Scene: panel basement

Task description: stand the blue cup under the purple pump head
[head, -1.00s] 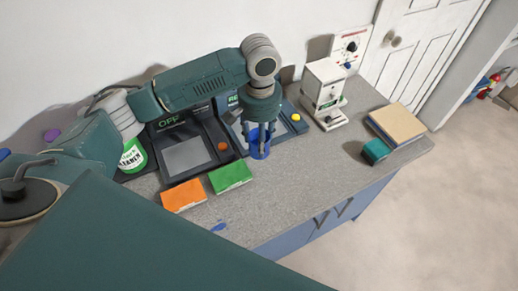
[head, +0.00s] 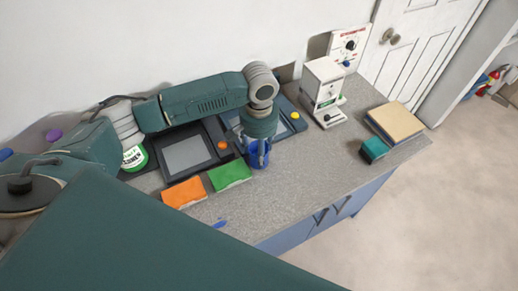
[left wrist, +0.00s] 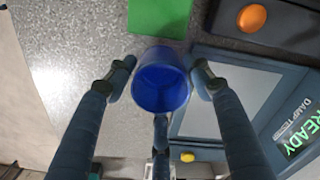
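The blue cup (head: 257,156) is upright over the grey counter, to the right of the green box. In the left wrist view the cup (left wrist: 160,82) shows its open rim between my two fingers. My left gripper (head: 260,152) points down, with its fingertips (left wrist: 164,75) against opposite sides of the cup. I cannot tell whether the cup's base touches the counter. A purple round top (head: 54,135), which looks like the pump head, shows at the far left by the wall. What is under it is hidden behind my left arm. My right gripper is not in view.
A green box (head: 230,173) and an orange box (head: 184,192) lie left of the cup. A dark screen panel (head: 187,154) and a cleaner container (head: 135,158) stand behind. A white machine (head: 323,92) stands right.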

